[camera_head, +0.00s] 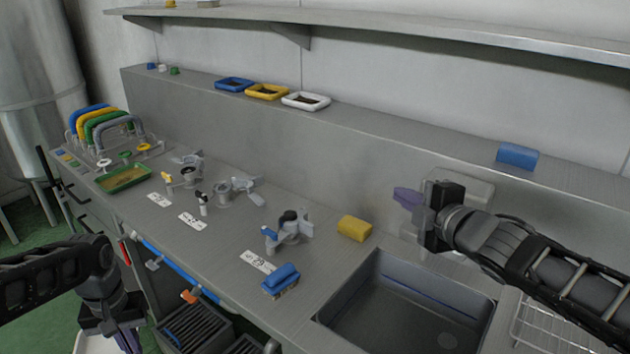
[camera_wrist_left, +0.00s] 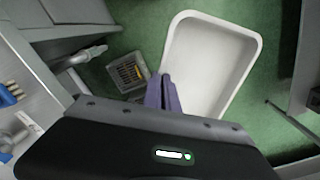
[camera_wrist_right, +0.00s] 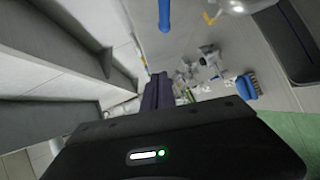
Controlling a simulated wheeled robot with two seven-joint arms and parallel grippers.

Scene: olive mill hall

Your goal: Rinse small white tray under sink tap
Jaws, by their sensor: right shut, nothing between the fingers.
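A small white tray (camera_head: 303,107) with dark residue inside stands on the back ledge, right of a yellow tray and a blue tray. The sink (camera_head: 400,318) is an empty grey basin at the lower right. I cannot make out its tap; a pale, rounded shape (camera_head: 478,187) behind my right gripper is partly hidden. My right gripper (camera_head: 407,198) is shut and empty above the sink's back edge. My left gripper (camera_head: 130,342) is low at the left, off the counter; its fingers look closed together in the left wrist view (camera_wrist_left: 163,92), with nothing seen clasped.
A larger white tub (camera_wrist_left: 210,65) lies below my left gripper. A yellow sponge (camera_head: 354,228) and a blue brush (camera_head: 281,280) lie beside the sink. Metal fittings (camera_head: 290,230) stand on the counter. A blue block (camera_head: 517,156) sits on the ledge; a shelf (camera_head: 400,27) runs above.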

